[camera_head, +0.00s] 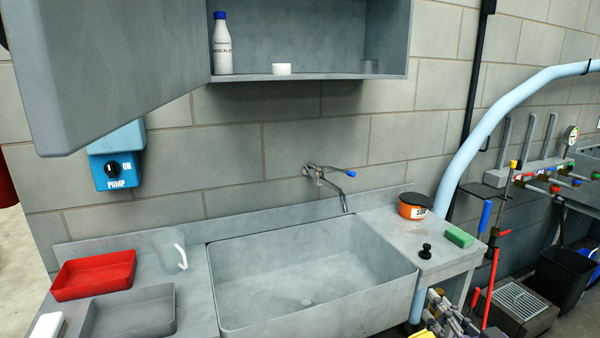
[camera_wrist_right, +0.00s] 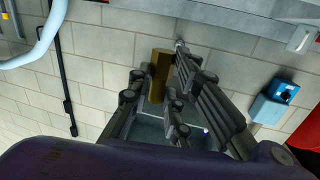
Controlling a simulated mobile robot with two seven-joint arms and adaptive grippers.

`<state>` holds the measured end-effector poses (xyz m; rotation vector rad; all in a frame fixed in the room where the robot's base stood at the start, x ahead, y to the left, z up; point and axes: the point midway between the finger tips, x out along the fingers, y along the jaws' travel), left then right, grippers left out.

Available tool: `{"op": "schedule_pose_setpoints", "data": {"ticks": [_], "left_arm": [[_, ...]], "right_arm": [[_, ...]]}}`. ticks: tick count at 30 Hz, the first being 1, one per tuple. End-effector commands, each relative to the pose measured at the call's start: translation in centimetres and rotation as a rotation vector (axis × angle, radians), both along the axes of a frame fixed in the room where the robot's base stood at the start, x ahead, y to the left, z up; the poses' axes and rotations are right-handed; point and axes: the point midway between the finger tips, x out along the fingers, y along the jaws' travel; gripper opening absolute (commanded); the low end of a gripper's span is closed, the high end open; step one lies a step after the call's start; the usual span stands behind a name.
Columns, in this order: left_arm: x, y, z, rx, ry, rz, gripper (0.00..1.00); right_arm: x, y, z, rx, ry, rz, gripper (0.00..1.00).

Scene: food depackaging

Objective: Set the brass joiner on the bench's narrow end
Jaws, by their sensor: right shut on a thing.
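The brass joiner (camera_wrist_right: 160,76) is a brownish-gold block between the fingers of my right gripper (camera_wrist_right: 163,68) in the right wrist view. The gripper is shut on it and holds it in the air. In the head view my right gripper (camera_head: 448,312) is at the bottom edge, partly cut off, just in front of the bench's right end. The joiner is hard to make out there. The bench's narrow end (camera_head: 400,238) is the grey strip right of the sink. My left gripper is not in view.
On the narrow end stand an orange tub (camera_head: 414,205), a green sponge (camera_head: 459,237) and a black plug (camera_head: 425,251). Bare metal lies between them. The sink (camera_head: 300,275) is empty. A red tray (camera_head: 94,275), a grey tray (camera_head: 132,312) and a clear jug (camera_head: 169,250) are left.

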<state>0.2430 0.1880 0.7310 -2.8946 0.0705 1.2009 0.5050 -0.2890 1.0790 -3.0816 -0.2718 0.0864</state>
Motion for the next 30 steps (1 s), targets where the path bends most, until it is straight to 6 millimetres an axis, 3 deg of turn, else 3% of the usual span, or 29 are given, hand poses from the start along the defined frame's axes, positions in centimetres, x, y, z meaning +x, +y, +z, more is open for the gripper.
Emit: {"op": "schedule_pose_setpoints", "data": {"ticks": [1, 6, 14, 30], "left_arm": [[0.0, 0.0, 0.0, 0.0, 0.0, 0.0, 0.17], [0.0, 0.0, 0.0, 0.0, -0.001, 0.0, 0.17], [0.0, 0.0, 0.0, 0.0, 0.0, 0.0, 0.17], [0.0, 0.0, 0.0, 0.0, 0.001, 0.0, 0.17]], "right_arm": [[-1.8, 1.4, -1.2, 0.0, 0.004, 0.024, 0.0], [-6.4, 5.1, -3.2, 0.0, -0.001, 0.076, 0.0], [-11.4, 8.4, -4.5, -0.001, -0.003, 0.109, 0.0], [-9.7, 11.3, -2.1, 0.005, -0.007, -0.095, 0.0]]}}
